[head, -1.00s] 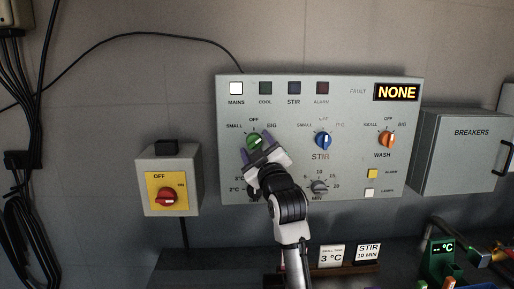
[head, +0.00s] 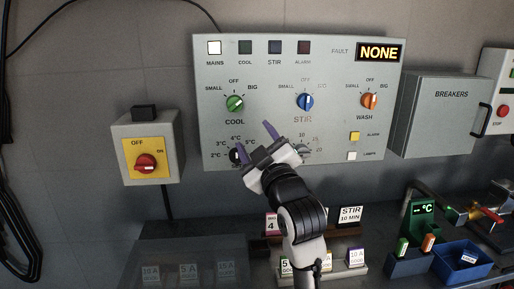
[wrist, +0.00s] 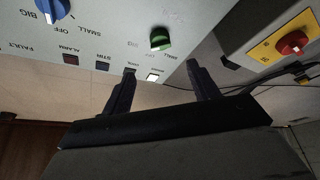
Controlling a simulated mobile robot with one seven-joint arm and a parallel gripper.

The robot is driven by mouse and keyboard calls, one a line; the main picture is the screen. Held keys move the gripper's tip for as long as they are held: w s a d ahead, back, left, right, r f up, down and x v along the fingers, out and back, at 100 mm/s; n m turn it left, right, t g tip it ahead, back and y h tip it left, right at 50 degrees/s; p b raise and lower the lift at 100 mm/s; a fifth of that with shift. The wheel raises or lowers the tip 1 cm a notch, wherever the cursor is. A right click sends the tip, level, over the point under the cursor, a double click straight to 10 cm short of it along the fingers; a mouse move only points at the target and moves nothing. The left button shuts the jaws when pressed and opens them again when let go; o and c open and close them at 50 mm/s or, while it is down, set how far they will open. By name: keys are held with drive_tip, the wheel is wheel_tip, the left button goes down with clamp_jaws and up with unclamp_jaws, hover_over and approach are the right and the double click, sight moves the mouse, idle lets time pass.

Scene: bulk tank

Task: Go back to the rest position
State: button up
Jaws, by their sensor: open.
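My gripper (head: 256,140) is open and empty in front of the lower part of the grey control panel (head: 322,133). Its two purple fingers point up, below and right of the green COOL knob (head: 235,104), apart from it. The COOL knob's white mark leans to the upper right, toward BIG. In the wrist view the open fingers (wrist: 160,68) have nothing between them, and the green knob (wrist: 160,39) shows beyond them. The gripper partly hides the lower temperature dial (head: 235,155) and the minutes dial (head: 303,151).
The blue STIR knob (head: 305,102) and orange WASH knob (head: 370,101) are on the panel. A red switch (head: 146,163) is at left, the breaker box (head: 452,115) at right. Cards and a blue bin (head: 462,262) stand below, beside my arm.

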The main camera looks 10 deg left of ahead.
drive_tip(key=shift+s+d, duration=0.1)
drive_tip(key=shift+s, duration=0.1)
